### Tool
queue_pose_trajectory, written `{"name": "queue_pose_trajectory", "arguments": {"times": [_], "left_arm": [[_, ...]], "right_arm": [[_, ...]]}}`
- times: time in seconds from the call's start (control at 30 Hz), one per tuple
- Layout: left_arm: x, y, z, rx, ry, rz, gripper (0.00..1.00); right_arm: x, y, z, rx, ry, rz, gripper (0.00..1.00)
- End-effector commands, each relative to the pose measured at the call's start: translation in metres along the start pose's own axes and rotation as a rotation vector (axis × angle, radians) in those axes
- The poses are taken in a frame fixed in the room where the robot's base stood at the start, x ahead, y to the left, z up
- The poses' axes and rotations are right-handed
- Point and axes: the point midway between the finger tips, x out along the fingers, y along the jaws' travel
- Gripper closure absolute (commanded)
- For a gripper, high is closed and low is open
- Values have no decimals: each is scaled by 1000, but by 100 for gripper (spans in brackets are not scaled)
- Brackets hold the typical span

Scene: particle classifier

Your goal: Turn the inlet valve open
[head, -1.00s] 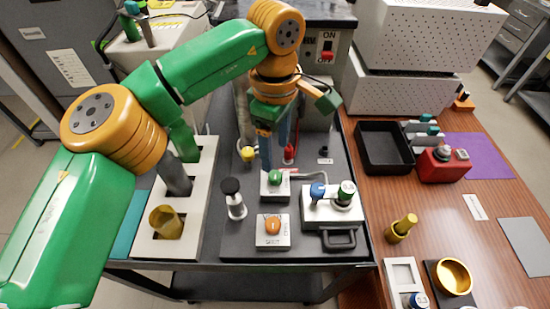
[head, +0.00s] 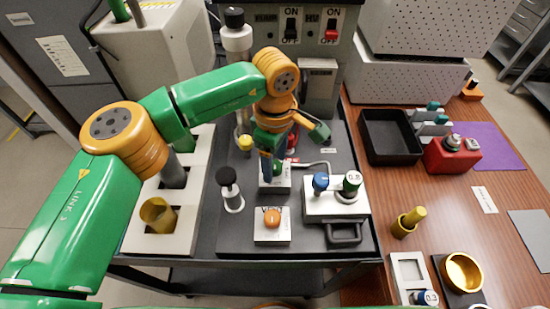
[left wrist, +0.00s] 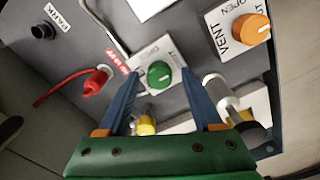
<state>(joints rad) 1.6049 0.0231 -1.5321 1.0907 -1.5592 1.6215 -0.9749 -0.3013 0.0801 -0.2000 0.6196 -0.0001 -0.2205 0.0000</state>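The green knob (head: 277,168) sits on a small white plate (head: 275,187) on the dark panel; I take it to be the inlet valve, but its lettering is too small to read. It also shows in the left wrist view (left wrist: 159,75). My left gripper (head: 271,165) is over this knob and partly hides it in the head view. In the left wrist view the left gripper (left wrist: 160,77) is open, with a blue finger on each side of the knob and gaps between. Whether the fingertips reach down around it I cannot tell. My right gripper is not in view.
The orange vent knob (head: 272,218) stands just in front. A black-topped white cylinder (head: 230,190) is to the left, and a white block (head: 335,200) with blue and green-topped parts is to the right. A red plug (left wrist: 97,82) and a yellow part (left wrist: 146,126) are close by.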

Motion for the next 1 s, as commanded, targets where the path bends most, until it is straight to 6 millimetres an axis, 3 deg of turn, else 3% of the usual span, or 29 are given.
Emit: {"name": "queue_pose_trajectory", "arguments": {"times": [0.03,0.2,0.23,0.63,1.0], "left_arm": [[0,0,0,0,0,0,49],[0,0,0,0,0,0,95],[0,0,0,0,0,0,100],[1,0,0,-69,0,0,100],[2,0,0,-372,0,0,100]], "right_arm": [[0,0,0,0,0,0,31],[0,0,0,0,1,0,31],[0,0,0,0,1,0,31],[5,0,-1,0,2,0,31],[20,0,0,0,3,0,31]]}}
